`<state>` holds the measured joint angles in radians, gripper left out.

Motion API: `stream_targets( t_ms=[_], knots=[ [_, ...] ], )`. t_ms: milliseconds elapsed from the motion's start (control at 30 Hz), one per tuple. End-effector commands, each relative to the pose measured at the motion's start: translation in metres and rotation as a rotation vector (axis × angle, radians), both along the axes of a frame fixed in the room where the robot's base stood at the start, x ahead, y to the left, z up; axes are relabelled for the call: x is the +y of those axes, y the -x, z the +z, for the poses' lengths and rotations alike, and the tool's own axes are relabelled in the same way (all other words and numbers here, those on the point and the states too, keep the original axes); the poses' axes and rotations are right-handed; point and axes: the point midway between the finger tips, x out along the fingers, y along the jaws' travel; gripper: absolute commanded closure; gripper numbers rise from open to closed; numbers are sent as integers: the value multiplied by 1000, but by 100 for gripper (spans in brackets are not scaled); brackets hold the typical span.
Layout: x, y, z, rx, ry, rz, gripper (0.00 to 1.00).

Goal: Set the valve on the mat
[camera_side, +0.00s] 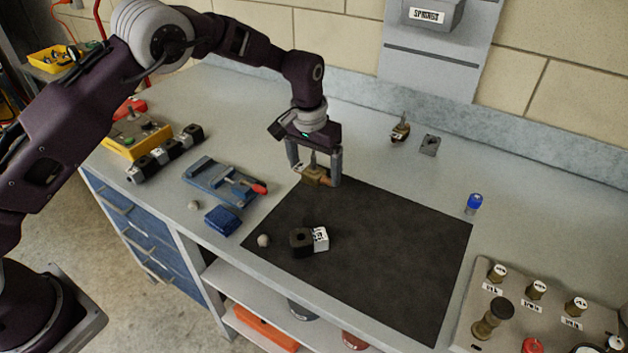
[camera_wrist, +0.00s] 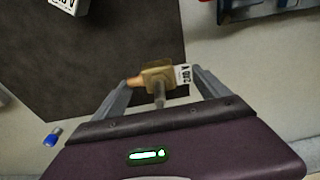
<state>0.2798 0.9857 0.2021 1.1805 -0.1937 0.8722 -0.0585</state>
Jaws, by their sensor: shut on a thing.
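A brass valve (camera_side: 316,178) with an upright stem is between the fingers of my gripper (camera_side: 314,180), which is shut on it. In the wrist view the valve (camera_wrist: 157,78) shows a coppery end at left and a white printed tag at right. The dark mat (camera_side: 390,240) lies flat on the bench. The valve is at the mat's back left corner, close above the surface; I cannot tell whether it touches. In the wrist view the mat (camera_wrist: 90,60) spreads to the left of and behind the valve.
A black and white block (camera_side: 302,242) and a small round knob (camera_side: 263,240) are on the mat's front left. A similar brass part (camera_side: 400,131) and a blue-capped item (camera_side: 473,203) stand beyond. The mat's middle and right are clear.

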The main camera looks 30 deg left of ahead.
Motion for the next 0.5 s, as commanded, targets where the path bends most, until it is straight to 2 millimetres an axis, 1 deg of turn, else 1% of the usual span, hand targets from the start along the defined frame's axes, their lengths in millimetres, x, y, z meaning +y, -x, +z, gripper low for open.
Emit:
stream_targets(
  t_ms=[100,200,500],
  knots=[
    [0,1,-20,3,-1,1,73],
    [1,0,-34,1,-1,2,73],
    [1,0,-37,-1,0,3,73]
  ],
)
